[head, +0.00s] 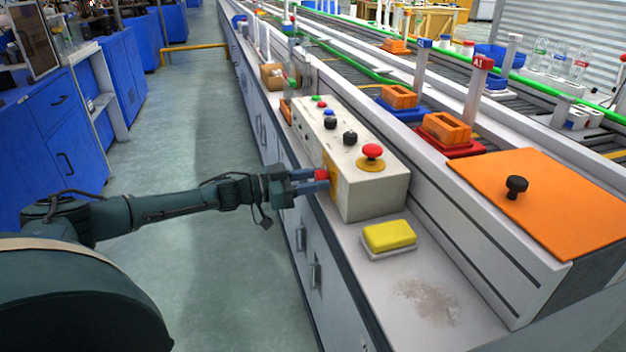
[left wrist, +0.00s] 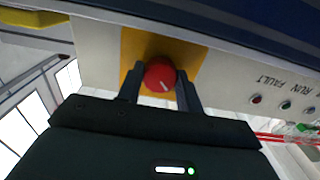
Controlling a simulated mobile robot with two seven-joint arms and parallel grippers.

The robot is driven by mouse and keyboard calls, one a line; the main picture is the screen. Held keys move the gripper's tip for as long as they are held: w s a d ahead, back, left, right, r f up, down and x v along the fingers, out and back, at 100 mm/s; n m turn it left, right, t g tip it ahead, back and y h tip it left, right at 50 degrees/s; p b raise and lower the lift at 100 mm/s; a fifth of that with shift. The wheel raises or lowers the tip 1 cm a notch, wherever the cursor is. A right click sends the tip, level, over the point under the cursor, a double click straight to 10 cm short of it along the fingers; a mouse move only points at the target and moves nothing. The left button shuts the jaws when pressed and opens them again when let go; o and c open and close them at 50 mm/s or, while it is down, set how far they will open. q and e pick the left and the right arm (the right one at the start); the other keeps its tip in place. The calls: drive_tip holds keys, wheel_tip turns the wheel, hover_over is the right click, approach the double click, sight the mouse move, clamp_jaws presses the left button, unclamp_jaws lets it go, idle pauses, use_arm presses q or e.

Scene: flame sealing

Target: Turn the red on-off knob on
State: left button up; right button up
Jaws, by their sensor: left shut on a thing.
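The red on-off knob (head: 321,174) sits on a yellow plate on the side face of the white control box (head: 370,195). My left gripper (head: 312,181) reaches in from the left and is shut on the knob. In the left wrist view the red knob (left wrist: 160,75) lies between my two dark fingers (left wrist: 160,92), in front of the yellow plate (left wrist: 195,55). My right gripper is in neither view.
A red mushroom button (head: 373,151) and black knobs (head: 350,138) stand on the box top. A yellow sponge (head: 389,236) lies on the counter in front of it. An orange lid (head: 545,205) with a black knob is at right. The floor (head: 215,270) at left is clear.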

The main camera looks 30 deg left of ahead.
use_arm(q)
drive_tip(key=shift+m, duration=0.4)
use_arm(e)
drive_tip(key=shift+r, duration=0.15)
use_arm(q)
drive_tip(key=shift+m+p, duration=0.35)
drive_tip(key=shift+m, duration=1.45)
drive_tip(key=m+b, duration=0.2)
drive_tip(key=m, duration=1.1)
drive_tip(key=shift+m, duration=0.3)
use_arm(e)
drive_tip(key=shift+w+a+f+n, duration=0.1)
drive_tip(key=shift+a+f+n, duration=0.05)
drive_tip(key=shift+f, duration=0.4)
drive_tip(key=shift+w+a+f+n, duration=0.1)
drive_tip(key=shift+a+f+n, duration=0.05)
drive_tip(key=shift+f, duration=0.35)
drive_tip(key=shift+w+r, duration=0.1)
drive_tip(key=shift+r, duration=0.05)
